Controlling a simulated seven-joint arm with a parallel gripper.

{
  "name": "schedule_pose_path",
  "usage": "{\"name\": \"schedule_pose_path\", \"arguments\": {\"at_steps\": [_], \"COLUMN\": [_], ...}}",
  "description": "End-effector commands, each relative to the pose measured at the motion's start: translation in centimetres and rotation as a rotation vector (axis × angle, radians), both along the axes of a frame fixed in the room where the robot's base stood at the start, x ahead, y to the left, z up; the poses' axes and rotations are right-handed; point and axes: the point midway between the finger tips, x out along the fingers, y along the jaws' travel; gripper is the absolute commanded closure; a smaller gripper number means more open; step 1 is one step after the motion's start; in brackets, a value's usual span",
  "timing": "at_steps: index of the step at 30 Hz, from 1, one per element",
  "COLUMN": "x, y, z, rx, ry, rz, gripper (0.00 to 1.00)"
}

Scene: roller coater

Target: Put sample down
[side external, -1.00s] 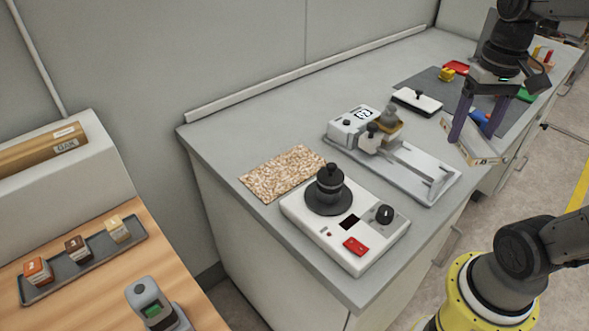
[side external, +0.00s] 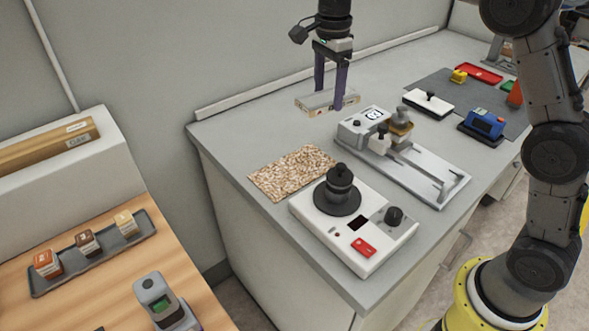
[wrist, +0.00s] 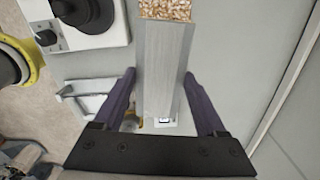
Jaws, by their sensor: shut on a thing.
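My gripper (side external: 331,88) is shut on the sample (side external: 324,101), a flat, pale grey rectangular block with a light edge. It is held up in the air above the back of the grey bench, near the wall. In the wrist view the sample (wrist: 168,65) lies between the two purple fingers of my gripper (wrist: 160,95) and stretches away from them. A speckled tan mat (side external: 292,172) lies on the bench below and to the left of the sample. The mat (wrist: 166,9) also shows just beyond the sample's far end in the wrist view.
A white device with a black round knob (side external: 352,222) stands in front of the mat. A grey roller machine (side external: 405,158) stands to its right. Further back are a white block with a black handle (side external: 428,101), a blue device (side external: 485,123) and a red tray (side external: 478,73). A wooden side table (side external: 115,268) stands at left.

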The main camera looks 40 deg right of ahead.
Motion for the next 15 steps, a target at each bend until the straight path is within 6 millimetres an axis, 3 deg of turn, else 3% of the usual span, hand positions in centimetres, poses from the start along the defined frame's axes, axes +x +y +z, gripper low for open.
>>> {"name": "schedule_pose_path", "arguments": {"at_steps": [1, 6, 15], "x": [1.0, 2.0, 1.6], "y": [1.9, 5.9, 8.0], "z": [-1.2, -4.2, -7.8], "rx": [-0.001, -0.001, -0.001], "ry": [0.003, 0.002, 0.002], "rz": [0.036, 0.118, 0.162], "gripper": [0.83, 0.83, 0.83]}}
